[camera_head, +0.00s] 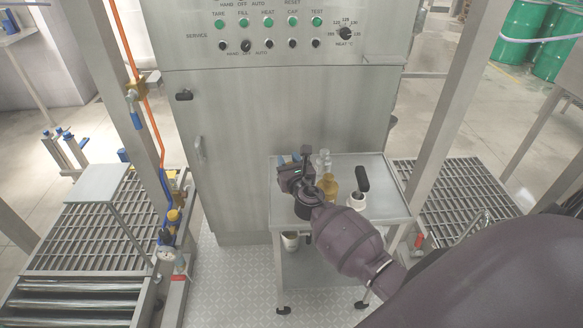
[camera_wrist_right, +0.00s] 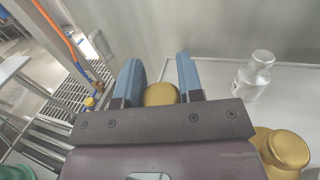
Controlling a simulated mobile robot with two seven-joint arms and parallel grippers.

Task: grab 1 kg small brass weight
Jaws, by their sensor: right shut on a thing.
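My right gripper (camera_head: 288,158) reaches over the small steel table from the lower right. In the right wrist view its two blue fingers (camera_wrist_right: 160,75) are shut on a small brass weight (camera_wrist_right: 160,94), whose rounded top shows between them. In the head view the gripper hides this weight. A larger brass weight (camera_wrist_right: 288,150) stands on the table to the right in the wrist view, and it also shows beside the gripper in the head view (camera_head: 329,187). A silver, bottle-shaped weight (camera_wrist_right: 254,76) stands behind it. My left gripper is not in view.
The steel table (camera_head: 391,202) stands before the control cabinet (camera_head: 290,110). A white container (camera_head: 355,201) with a black-handled tool (camera_head: 362,178) is at its right. Frame posts and roller conveyor (camera_head: 70,300) flank it. The table's right front is clear.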

